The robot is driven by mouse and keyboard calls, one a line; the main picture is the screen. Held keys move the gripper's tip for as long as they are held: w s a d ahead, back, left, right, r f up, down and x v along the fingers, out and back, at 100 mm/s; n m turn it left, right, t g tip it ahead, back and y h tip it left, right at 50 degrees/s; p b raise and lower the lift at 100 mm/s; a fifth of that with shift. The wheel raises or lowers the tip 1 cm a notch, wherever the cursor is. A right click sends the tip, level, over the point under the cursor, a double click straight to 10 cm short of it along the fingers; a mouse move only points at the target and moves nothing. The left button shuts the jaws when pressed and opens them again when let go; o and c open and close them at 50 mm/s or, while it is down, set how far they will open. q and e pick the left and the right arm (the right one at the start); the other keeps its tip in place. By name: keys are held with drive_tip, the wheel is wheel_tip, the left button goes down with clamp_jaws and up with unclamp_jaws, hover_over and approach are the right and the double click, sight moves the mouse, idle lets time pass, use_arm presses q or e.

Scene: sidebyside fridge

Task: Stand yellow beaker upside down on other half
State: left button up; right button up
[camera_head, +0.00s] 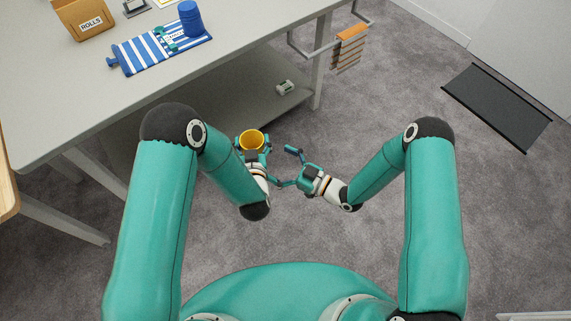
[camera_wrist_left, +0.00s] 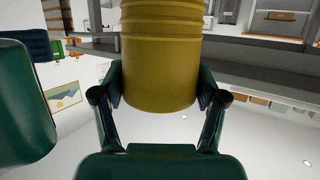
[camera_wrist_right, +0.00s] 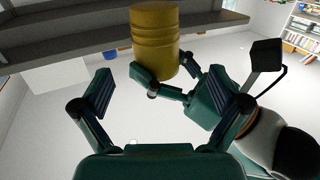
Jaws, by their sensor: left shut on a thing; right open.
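The yellow beaker (camera_head: 252,140) is held off the table, in front of its near edge, with its open end facing up towards the head camera. My left gripper (camera_head: 253,151) is shut on it. In the left wrist view the beaker (camera_wrist_left: 160,65) sits between the two fingers, its ridged part cut off by the top edge. My right gripper (camera_head: 287,167) is open and empty, just right of the beaker. A blue-and-white striped mat (camera_head: 134,58) lies on the table; a blue beaker (camera_head: 190,18) stands on its right half. The left half looks bare.
The grey table (camera_head: 60,110) has a lower shelf (camera_head: 225,98) with a small pale object (camera_head: 285,87) on it. A cardboard ROLLS box (camera_head: 82,18) stands behind the mat. Open floor lies to the right.

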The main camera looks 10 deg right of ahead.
drive_tip(key=x, duration=1)
drive_tip(key=shift+c, duration=0.2)
drive_tip(key=shift+s, duration=0.15)
drive_tip(key=c, duration=1.2)
use_arm(q)
drive_tip(key=o, duration=1.7)
drive_tip(key=shift+d, duration=0.1)
use_arm(e)
drive_tip(key=shift+c, duration=0.6)
use_arm(q)
drive_tip(key=shift+o, duration=0.2)
